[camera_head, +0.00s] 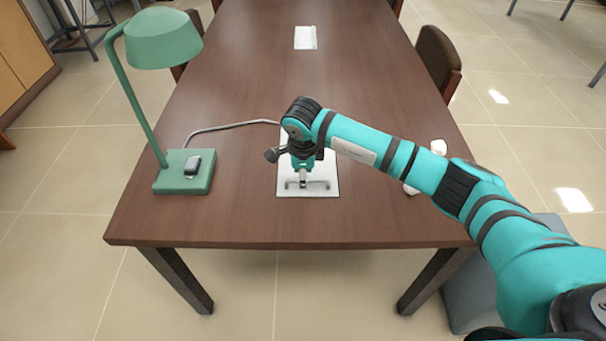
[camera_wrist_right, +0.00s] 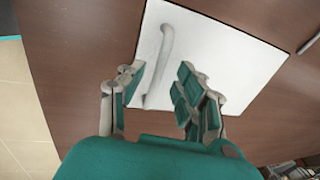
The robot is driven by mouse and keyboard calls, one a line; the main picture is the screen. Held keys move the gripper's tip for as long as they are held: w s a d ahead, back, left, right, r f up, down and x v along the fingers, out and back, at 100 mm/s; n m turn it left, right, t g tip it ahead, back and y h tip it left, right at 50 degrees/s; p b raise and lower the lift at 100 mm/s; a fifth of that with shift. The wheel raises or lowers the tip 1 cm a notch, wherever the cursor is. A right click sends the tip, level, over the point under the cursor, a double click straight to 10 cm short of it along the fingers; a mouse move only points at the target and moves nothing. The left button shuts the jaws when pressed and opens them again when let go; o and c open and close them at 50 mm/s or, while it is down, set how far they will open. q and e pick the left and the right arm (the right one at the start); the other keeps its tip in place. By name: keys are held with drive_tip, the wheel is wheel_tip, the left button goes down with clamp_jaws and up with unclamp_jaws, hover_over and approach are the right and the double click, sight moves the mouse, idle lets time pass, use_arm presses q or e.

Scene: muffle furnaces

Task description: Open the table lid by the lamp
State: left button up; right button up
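The white table lid (camera_head: 325,168) lies flat in the dark tabletop, to the right of the green lamp (camera_head: 163,38). A bar handle (camera_head: 318,184) runs across its near part. My right gripper (camera_head: 303,181) is low over the handle. In the right wrist view the lid (camera_wrist_right: 225,60) fills the upper middle, with its handle (camera_wrist_right: 168,45) lengthwise. My right gripper (camera_wrist_right: 156,90) is open there, with the near end of the handle between its parted fingers. I cannot tell whether the fingers touch it. My left gripper is not in view.
The brown table (camera_head: 230,215) is mostly clear. A cord runs from the lamp base (camera_head: 170,185) towards the lid, partly behind my right arm. Another white plate (camera_head: 305,38) is farther back. Chairs (camera_head: 438,60) stand at the sides.

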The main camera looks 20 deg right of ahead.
drive_tip(key=shift+w+f, duration=0.1)
drive_tip(key=shift+f, duration=0.45)
clamp_jaws()
